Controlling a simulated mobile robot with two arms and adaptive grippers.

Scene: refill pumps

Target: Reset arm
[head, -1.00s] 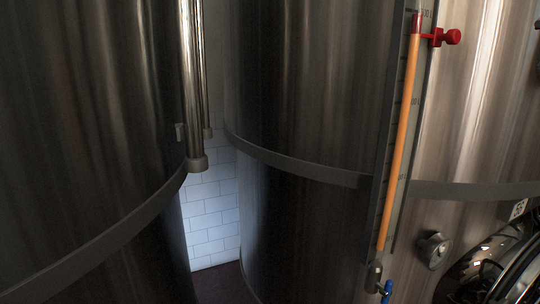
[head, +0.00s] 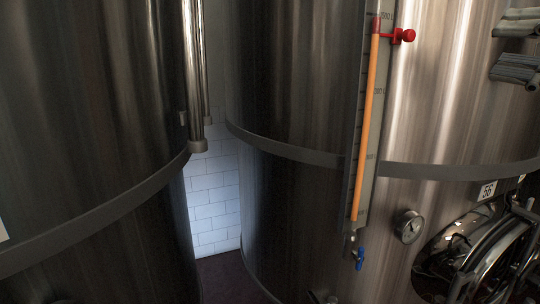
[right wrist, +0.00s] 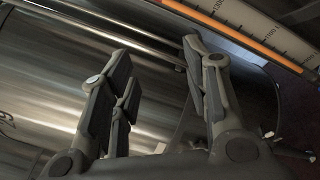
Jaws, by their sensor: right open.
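My right gripper (head: 496,51) is at the upper right edge of the head view, in front of the right steel tank (head: 440,110). Its two grey fingers point left and are spread apart with nothing between them. In the right wrist view the open fingers (right wrist: 158,52) are also empty, with a shiny steel surface behind them. Most of my right arm is outside the head view. My left gripper is not in view.
A level gauge with an orange column (head: 366,120), red clamp (head: 404,36) and blue valve handle (head: 360,258) stands on the right tank. A dial (head: 409,227) and round hatch (head: 470,255) sit beside it. A dark left tank (head: 90,110) leaves a narrow gap showing white tiles (head: 212,200).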

